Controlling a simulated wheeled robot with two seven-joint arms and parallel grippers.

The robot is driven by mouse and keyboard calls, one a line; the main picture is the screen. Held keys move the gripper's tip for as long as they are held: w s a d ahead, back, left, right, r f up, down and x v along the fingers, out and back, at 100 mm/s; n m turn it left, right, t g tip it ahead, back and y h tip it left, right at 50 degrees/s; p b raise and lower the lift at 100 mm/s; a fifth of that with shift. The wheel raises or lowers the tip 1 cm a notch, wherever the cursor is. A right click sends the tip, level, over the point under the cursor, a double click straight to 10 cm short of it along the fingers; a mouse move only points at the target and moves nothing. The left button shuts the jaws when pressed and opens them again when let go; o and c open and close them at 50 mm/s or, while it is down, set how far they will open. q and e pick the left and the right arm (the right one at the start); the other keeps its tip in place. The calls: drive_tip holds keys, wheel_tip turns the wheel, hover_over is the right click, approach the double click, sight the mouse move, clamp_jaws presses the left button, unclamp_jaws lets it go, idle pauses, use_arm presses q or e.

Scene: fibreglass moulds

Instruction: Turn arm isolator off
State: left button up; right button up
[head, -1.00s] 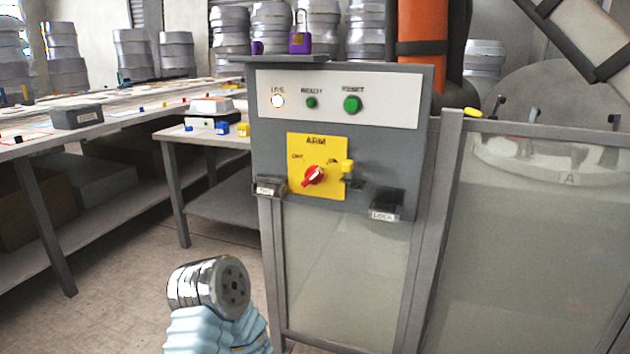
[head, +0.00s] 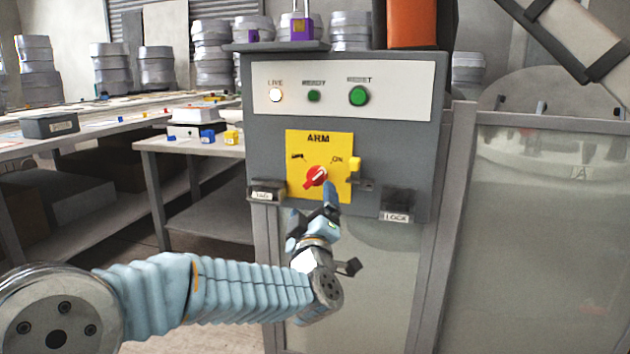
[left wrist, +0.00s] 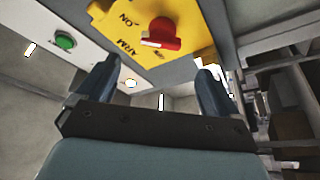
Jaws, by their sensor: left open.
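The arm isolator is a red rotary knob (head: 316,176) on a yellow plate (head: 335,143) marked ARM, on the front of a grey control box (head: 262,151). The knob's pointer is tilted toward the upper right, on the ON side. In the left wrist view the red knob (left wrist: 163,36) and yellow plate (left wrist: 113,15) are beyond the fingertips. My left gripper (head: 311,212) is just below the knob, with its fingers apart and nothing between them. It also shows in the left wrist view (left wrist: 160,76). My right gripper is not in view.
A yellow tab (head: 355,164) sticks out at the plate's right edge. Small TAG (head: 265,193) and LOCK (head: 398,204) holders project from the box's lower corners. A purple padlock (head: 299,29) stands on the shelf above. A clear panel (head: 540,230) stands to the right.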

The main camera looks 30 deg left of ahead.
sight(313, 180)
use_arm(q)
drive_tip(key=p+x, duration=0.1)
drive_tip(key=x, duration=0.8)
drive_tip(key=shift+w+a, duration=0.1)
drive_tip(key=shift+f, duration=0.1)
drive_tip(key=c, duration=1)
drive_tip(key=shift+c, duration=0.2)
